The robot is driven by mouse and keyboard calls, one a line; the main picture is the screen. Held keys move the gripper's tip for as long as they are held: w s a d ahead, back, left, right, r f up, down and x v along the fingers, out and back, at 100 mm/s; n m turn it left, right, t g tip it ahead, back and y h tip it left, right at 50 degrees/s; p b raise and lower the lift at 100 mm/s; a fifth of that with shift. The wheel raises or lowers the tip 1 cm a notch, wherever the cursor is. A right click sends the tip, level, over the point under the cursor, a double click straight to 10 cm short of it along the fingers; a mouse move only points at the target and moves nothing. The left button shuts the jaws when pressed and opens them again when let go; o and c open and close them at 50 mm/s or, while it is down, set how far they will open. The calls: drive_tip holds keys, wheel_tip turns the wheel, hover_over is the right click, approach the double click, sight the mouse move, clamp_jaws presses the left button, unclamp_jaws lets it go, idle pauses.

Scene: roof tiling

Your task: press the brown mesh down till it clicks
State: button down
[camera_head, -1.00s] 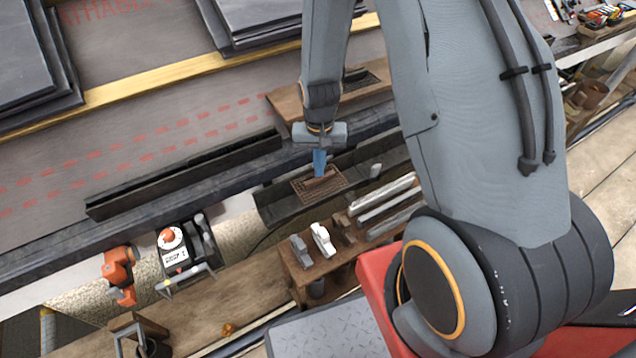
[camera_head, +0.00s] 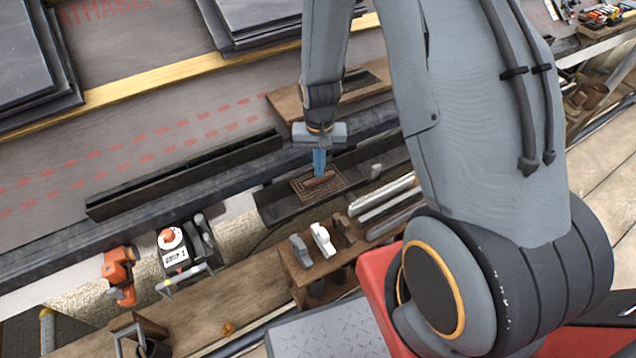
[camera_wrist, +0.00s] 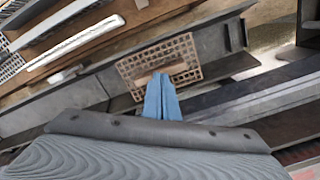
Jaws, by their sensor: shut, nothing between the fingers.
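The brown mesh (camera_head: 335,181) is a small rectangular grid with a raised bar on it. It sits at the dark grey gutter (camera_head: 279,205) below the roof edge. It also shows in the wrist view (camera_wrist: 187,57), lying across the gutter channel (camera_wrist: 104,87). My gripper (camera_head: 319,172) points down with its blue fingers together and empty. In the wrist view the fingertips (camera_wrist: 160,78) are at the mesh's bar and hide part of it. I cannot tell whether they touch it, or whether the mesh is fully seated.
A wooden rack (camera_head: 312,270) with grey and white pieces stands in front of the gutter. An orange tool (camera_head: 119,275) and a black-and-white device (camera_head: 174,249) are at the left. A dark strip (camera_head: 185,175) lies on the roof edge. Slate stacks (camera_head: 30,65) are at upper left.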

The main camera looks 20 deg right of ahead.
drive_tip(key=shift+f+b, duration=0.3)
drive_tip(key=shift+f, duration=0.35)
idle(1.0)
drive_tip(key=shift+r, duration=0.1)
idle(0.3)
wheel_tip(320, 180, up, 9)
drive_tip(key=p, duration=0.7)
idle(0.3)
idle(0.5)
wheel_tip(320, 180, up, 9)
drive_tip(key=n, duration=0.1)
hover_over(316, 190)
drive_tip(key=s+a+r+n, duration=0.2)
drive_tip(key=s+r, duration=0.7)
drive_tip(key=s+a+r+n, duration=0.2)
drive_tip(key=s+r, duration=0.7)
drive_tip(key=r, duration=0.1)
drive_tip(key=d+r+m+p, duration=0.1)
drive_tip(key=d+r+p, duration=0.4)
drive_tip(key=p, duration=0.8)
drive_tip(key=shift+s+d+r, duration=0.2)
drive_tip(key=shift+s+r, duration=0.2)
drive_tip(key=shift+r, duration=0.15)
